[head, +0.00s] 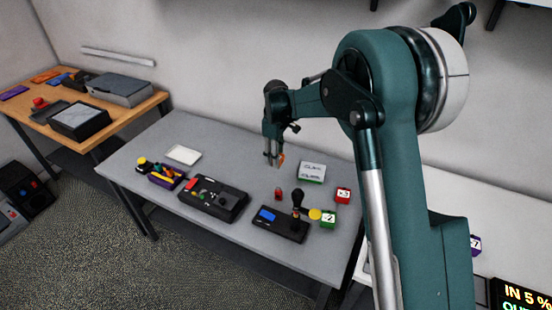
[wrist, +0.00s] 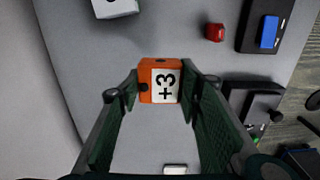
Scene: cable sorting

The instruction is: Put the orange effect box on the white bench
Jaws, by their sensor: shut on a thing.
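My gripper (head: 273,160) is shut on the orange effect box (wrist: 146,77) above the back of the grey table (head: 225,140). In the wrist view the box sits between both fingertips (wrist: 160,88), its white "+3" label facing the camera. In the head view only a small orange patch of the box (head: 282,158) shows beside the fingers. A whitish bench (head: 515,240) stands at the right of the head view, partly hidden by my arm.
The grey table holds a green-based white box (head: 312,171), a red box (head: 343,195), a green box (head: 328,219), a joystick unit (head: 280,226), a black controller (head: 213,200) and a white tray (head: 183,154). A purple box (head: 475,245) is on the whitish bench. A wooden table (head: 115,115) stands left.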

